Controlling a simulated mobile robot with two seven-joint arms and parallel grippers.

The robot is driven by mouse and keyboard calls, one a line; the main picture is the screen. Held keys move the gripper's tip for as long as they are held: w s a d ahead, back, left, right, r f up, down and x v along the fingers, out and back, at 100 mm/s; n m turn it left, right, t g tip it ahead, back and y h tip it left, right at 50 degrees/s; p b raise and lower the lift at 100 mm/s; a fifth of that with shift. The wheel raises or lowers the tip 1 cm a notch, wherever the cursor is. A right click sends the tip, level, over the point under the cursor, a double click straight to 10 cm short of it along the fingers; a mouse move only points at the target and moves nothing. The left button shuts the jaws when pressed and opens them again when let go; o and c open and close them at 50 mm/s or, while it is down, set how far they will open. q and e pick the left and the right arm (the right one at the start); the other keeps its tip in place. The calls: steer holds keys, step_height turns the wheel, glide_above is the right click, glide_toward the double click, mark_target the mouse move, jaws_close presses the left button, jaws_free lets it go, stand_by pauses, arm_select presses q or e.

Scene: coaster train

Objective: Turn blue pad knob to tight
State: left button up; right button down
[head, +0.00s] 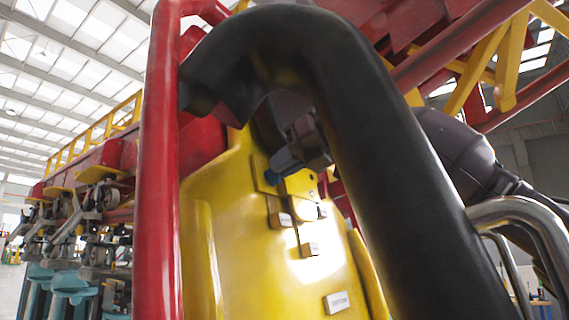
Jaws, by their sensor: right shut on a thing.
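The blue knob (281,165) sits on a small yellow plate on the upper part of the yellow seat back (225,240), in the middle of the head view. My right gripper (301,150) reaches in from the right behind the black restraint and is shut on the blue knob. The fingers are dark and partly shaded, and the restraint hides part of the wrist. The knob's exact turn angle and any marking for tight cannot be read. My left gripper is not in view.
The thick black over-shoulder restraint (375,150) arches close in front. A red post (158,160) stands at left. Several small label blocks (310,249) sit below the knob. A chrome rail (515,212) is at right. More train cars with wheels (95,195) recede at left.

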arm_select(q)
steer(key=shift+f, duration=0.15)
arm_select(e)
steer(key=shift+m, duration=0.3)
arm_select(q)
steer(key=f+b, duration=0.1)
steer(key=b, duration=0.1)
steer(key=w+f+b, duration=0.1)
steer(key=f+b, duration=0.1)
steer(key=b, duration=0.1)
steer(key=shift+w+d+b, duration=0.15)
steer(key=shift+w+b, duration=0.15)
steer(key=shift+b, duration=0.05)
arm_select(e)
steer(key=m+y, duration=0.1)
steer(key=m, duration=0.7)
steer(key=f+m+y, duration=0.1)
steer(key=m, duration=0.4)
steer(key=shift+w+d+g+y, duration=0.25)
steer(key=shift+d+g+y, duration=0.05)
steer(key=shift+d, duration=0.05)
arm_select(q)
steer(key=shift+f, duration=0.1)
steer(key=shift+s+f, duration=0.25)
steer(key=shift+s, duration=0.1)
arm_select(e)
steer(key=shift+m, duration=0.3)
